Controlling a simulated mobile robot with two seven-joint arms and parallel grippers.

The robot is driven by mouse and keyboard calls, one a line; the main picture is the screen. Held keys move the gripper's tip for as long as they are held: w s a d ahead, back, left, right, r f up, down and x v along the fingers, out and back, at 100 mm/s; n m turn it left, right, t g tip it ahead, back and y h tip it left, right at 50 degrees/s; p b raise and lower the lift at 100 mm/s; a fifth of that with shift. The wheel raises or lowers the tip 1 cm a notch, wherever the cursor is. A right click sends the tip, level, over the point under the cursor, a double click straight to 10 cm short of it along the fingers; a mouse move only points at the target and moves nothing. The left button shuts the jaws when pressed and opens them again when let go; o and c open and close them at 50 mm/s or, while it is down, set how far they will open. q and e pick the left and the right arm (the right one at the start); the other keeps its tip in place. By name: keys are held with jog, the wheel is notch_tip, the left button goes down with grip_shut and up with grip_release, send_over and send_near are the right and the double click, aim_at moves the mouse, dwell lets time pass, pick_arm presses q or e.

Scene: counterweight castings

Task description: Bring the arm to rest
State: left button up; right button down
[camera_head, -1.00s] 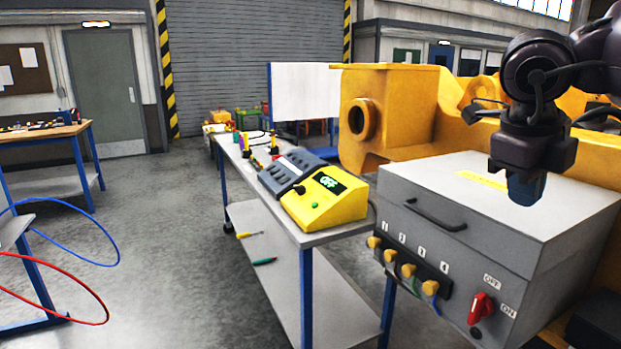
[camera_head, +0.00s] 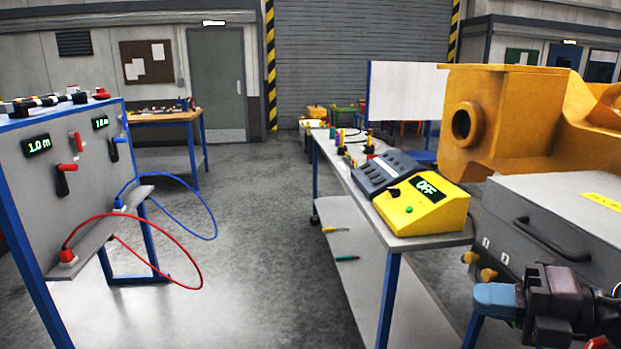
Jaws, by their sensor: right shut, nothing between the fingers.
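My right arm's dark wrist and gripper (camera_head: 492,298) are at the bottom right. The blue-grey fingertips are together, point left, and hold nothing. In the picture the gripper overlaps the lower front of the grey box (camera_head: 590,215), hiding part of its numbered row of yellow plugs and its switch area. I cannot tell how far it is from the box. My left gripper is out of view.
A grey cart (camera_head: 440,240) carries a yellow device (camera_head: 425,208) reading OFF. Yellow castings (camera_head: 545,115) stand behind the box. A panel (camera_head: 50,165) with levers and red and blue cables stands at left. The floor (camera_head: 265,220) between is clear.

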jog(key=s+d+f+m+t+h, duration=0.2)
jog(key=d+f+m+t+h, duration=0.15)
jog(key=f+m+h, duration=0.65)
jog(key=s+d+f+m+t+h, duration=0.25)
jog(key=d+f+m+h, duration=0.3)
jog(key=m, duration=0.85)
jog(key=s+a+f+m+g, duration=0.4)
jog(key=s+f+g, duration=0.25)
jog(key=s, duration=0.25)
jog(key=s+a+f+m+g, duration=0.3)
jog(key=s+f+g, duration=0.2)
jog(key=s+f, duration=0.35)
jog(key=w+f+t+y, duration=0.1)
jog(key=w+f+t, duration=0.7)
jog(key=shift+a+f+n+y, duration=0.2)
jog(key=shift+a+n+y, duration=0.1)
jog(key=shift+y, duration=0.05)
